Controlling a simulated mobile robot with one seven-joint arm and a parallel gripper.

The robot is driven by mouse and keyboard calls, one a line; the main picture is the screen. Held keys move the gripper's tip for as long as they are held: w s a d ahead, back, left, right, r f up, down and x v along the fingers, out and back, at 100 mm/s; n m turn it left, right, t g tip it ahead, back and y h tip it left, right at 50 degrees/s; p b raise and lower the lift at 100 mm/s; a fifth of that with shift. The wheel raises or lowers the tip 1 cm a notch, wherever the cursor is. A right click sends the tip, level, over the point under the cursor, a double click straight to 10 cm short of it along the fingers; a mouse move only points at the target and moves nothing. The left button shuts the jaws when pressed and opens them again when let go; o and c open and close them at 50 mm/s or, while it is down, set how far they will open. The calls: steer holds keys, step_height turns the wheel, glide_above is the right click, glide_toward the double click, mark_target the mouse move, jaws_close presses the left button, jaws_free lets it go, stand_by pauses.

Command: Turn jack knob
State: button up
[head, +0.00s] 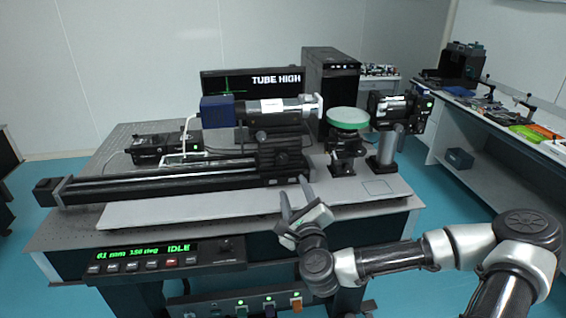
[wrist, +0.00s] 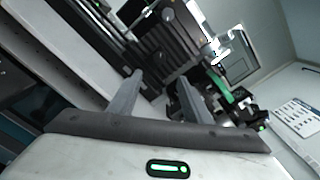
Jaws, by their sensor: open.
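My gripper (head: 296,190) is open and empty, in front of the carriage and to the front left of the jack. In the wrist view, my gripper (wrist: 158,88) has its two fingers spread, with the carriage (wrist: 165,45) beyond and dark jack parts near the right finger.
The monitor (head: 253,83) reads "TUBE HIGH". The front panel (head: 165,258) shows green digits and "IDLE". A black post-mounted device (head: 400,108) stands right of the jack. The long rail (head: 160,182) runs left. The plate's front strip is mostly bare.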

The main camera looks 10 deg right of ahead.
mark_target(283, 160)
steer(key=w, duration=1.5)
steer(key=shift+p, duration=0.35)
steer(key=c, duration=1.1)
steer(key=shift+o, duration=0.2)
steer(key=shift+a+n, duration=0.1)
steer(key=shift+n, duration=0.3)
